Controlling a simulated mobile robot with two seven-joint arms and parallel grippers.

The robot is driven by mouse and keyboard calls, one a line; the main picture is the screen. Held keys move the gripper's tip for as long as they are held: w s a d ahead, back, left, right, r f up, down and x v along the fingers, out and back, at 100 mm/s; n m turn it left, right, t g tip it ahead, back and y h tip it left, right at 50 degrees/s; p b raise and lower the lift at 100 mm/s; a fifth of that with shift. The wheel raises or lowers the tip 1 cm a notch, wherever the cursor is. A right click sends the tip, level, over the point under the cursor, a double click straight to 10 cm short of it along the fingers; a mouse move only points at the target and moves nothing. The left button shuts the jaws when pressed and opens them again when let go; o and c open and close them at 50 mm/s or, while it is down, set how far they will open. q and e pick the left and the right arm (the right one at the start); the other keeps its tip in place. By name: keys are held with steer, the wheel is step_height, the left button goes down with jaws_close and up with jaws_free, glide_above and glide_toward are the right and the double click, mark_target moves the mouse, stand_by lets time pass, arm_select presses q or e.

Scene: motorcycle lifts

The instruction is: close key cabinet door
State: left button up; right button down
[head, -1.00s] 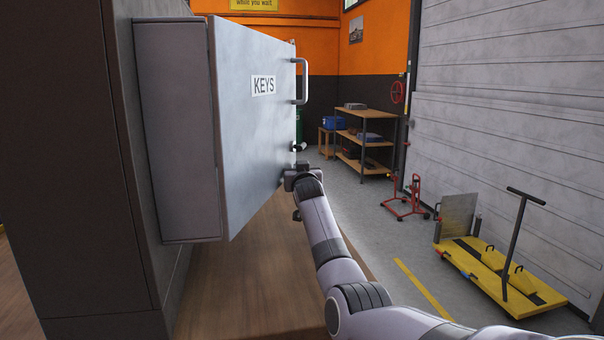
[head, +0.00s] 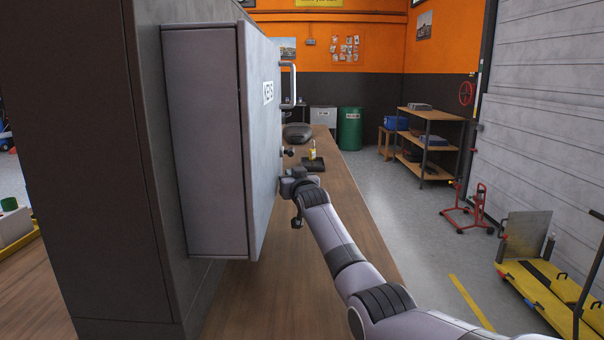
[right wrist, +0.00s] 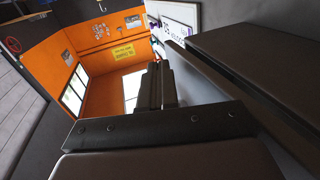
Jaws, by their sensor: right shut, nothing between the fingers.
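The grey key cabinet (head: 205,140) is fixed to the side of a dark upright panel. Its door (head: 262,150), with a KEYS label (head: 268,92) and a bar handle (head: 291,84), shows at a steep angle, near edge by the cabinet's front. I cannot tell how wide any remaining gap is. My right gripper (head: 287,180) is at the lower far part of the door's outer face, below the handle; contact is not clear. Its shut, empty fingers (right wrist: 155,88) show in the right wrist view beside a grey panel edge. My left gripper is out of view.
A wooden counter (head: 335,215) runs below the cabinet, with a dark tray (head: 313,165) and a small yellow bottle (head: 312,151) on it. A green bin (head: 350,128) and a shelf (head: 428,140) stand beyond.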

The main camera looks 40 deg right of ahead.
steer(key=shift+w+a, duration=0.6)
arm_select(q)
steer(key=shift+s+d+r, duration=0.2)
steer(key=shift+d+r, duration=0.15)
arm_select(e)
steer(key=shift+w+a+r+n+y, duration=0.1)
steer(key=shift+n+y, duration=0.2)
steer(key=shift+y, duration=0.1)
steer(key=shift+a, duration=0.15)
arm_select(q)
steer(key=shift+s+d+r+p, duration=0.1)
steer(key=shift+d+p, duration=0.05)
steer(key=shift+p, duration=0.2)
